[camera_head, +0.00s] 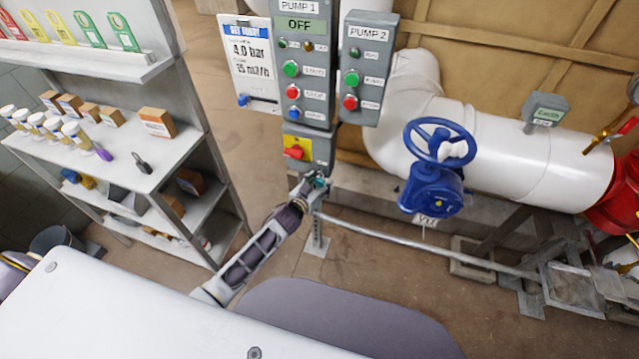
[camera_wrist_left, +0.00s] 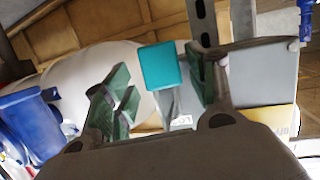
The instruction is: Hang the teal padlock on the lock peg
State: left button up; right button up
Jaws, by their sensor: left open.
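My left gripper (camera_head: 314,181) is just below the isolator box with the red and yellow switch (camera_head: 296,151). In the left wrist view the gripper (camera_wrist_left: 163,88) is open, with a green-padded finger on each side. The teal padlock (camera_wrist_left: 160,66) is between the fingers, close to the right one and clear of the left one. Its grey shackle (camera_wrist_left: 170,103) points down in this view. A small bit of the padlock (camera_head: 321,183) shows at the fingertips in the head view. I cannot make out the lock peg or tell whether the shackle is around it. My right gripper is not in view.
The PUMP 1 panel (camera_head: 303,75) and PUMP 2 panel (camera_head: 361,80) are above the gripper. A blue valve handwheel (camera_head: 440,142) and white pipe (camera_head: 520,160) are to the right. A shelf unit (camera_head: 125,150) with boxes stands left. A metal rail (camera_head: 420,245) runs low.

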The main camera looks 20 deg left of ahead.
pick_arm(q)
jog(key=shift+s, duration=0.15)
jog(key=v, duration=1.1)
jog(key=shift+s, duration=0.35)
dwell(0.4)
jog(key=shift+m, duration=0.6)
dwell(0.3)
